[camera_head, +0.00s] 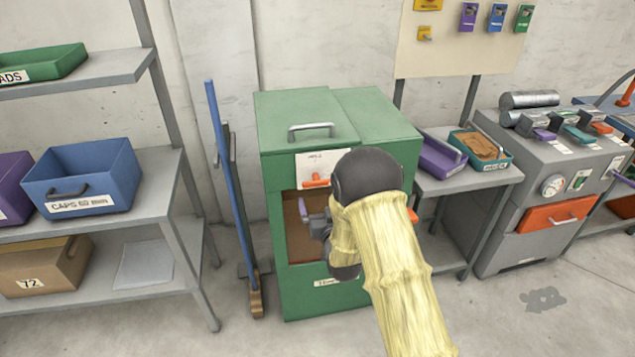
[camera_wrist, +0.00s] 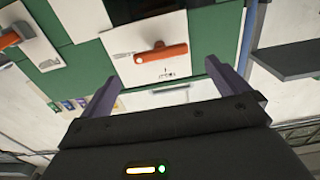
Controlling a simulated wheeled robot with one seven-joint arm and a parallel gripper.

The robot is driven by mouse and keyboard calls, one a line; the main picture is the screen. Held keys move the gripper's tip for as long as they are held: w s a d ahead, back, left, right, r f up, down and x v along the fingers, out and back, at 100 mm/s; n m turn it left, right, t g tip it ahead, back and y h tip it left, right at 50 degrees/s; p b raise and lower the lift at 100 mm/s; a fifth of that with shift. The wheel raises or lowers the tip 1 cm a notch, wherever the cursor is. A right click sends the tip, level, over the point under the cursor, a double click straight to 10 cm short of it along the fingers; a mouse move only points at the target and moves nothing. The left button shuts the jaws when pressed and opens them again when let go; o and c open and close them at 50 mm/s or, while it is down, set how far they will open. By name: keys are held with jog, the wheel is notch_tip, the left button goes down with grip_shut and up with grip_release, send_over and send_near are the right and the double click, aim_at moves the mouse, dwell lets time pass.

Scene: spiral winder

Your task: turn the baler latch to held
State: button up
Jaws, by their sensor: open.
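The baler is a green cabinet (camera_head: 300,110) in the middle of the head view. Its orange latch handle (camera_head: 316,182) lies roughly level on a white plate (camera_head: 309,163) on the front. In the wrist view the orange handle (camera_wrist: 162,53) lies across its white plate (camera_wrist: 125,45), slightly slanted, with a pale dot at its left end. The marks on the plate are too small to read. My gripper (camera_wrist: 160,78) is open and empty, its two fingers spread, with the handle showing beyond and between them. In the head view my arm hides part of the baler front.
A second orange handle (camera_wrist: 15,36) on another white plate shows at the wrist view's left edge. A blue-handled broom (camera_head: 228,180) leans left of the baler. Shelves with bins (camera_head: 90,175) stand left. A side table (camera_head: 470,181) with trays and a grey machine (camera_head: 540,160) stand right.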

aim_at(318, 185)
jog(key=p+x, duration=0.1)
jog(key=x, duration=0.7)
jog(key=shift+a, duration=0.1)
jog(key=shift+w+f, duration=0.1)
jog(key=shift+w, duration=0.3)
jog(key=shift+s, duration=0.1)
jog(key=shift+c, duration=0.4)
jog(key=c, duration=0.8)
